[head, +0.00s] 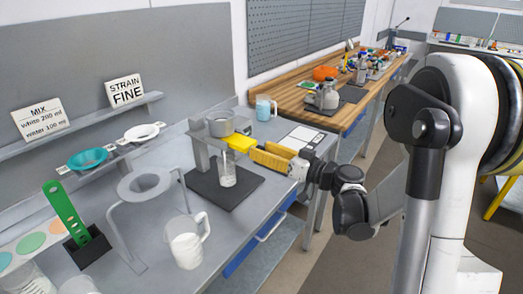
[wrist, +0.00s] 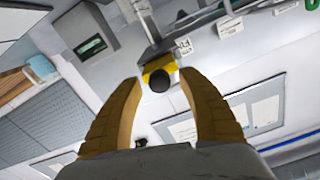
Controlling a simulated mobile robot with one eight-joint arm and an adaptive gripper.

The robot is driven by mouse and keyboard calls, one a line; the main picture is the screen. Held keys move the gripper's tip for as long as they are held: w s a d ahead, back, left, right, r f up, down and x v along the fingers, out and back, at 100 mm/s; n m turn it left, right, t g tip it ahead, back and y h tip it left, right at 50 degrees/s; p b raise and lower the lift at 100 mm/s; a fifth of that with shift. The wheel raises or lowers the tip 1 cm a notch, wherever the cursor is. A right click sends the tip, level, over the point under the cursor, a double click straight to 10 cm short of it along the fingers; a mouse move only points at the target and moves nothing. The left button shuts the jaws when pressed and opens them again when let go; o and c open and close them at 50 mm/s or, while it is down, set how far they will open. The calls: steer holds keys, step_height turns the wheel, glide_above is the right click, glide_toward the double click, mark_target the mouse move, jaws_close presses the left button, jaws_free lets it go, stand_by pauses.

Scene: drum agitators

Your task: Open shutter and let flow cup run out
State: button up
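The grey flow cup (head: 220,123) sits in a stand on a dark base plate (head: 205,188). A yellow shutter piece (head: 239,142) sticks out just below the cup. A clear glass (head: 228,172) stands on the plate beneath; its contents are hard to make out. My gripper (head: 256,152) reaches in from the right, level with the yellow piece. In the wrist view my gripper's (wrist: 160,82) tan fingers are spread apart. The yellow shutter (wrist: 160,66) with a round black end (wrist: 159,81) shows between and beyond the fingertips. I see no clear contact with it.
A white-filled pitcher (head: 187,240), a funnel stand (head: 144,187) and a green gauge (head: 66,215) stand on the near bench. A blue mug (head: 264,108) stands behind the cup. Strainers (head: 88,159) and signs line the left shelf. A wooden bench (head: 305,100) lies beyond.

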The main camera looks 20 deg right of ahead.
steer(key=shift+s, duration=0.1)
steer(key=v, duration=1.2)
steer(key=s+a+f+m+g+h, duration=0.1)
steer(key=s+a+f+g+h, duration=0.15)
steer(key=a, duration=0.25)
steer(key=s+a+f+m+g+h, duration=0.1)
steer(key=a+g, duration=0.2)
steer(key=a, duration=0.3)
steer(key=s+d+f+m+g+h, duration=0.1)
steer(key=s+m+g+h, duration=0.1)
steer(key=s+h, duration=0.5)
steer(key=shift+s, duration=2.9)
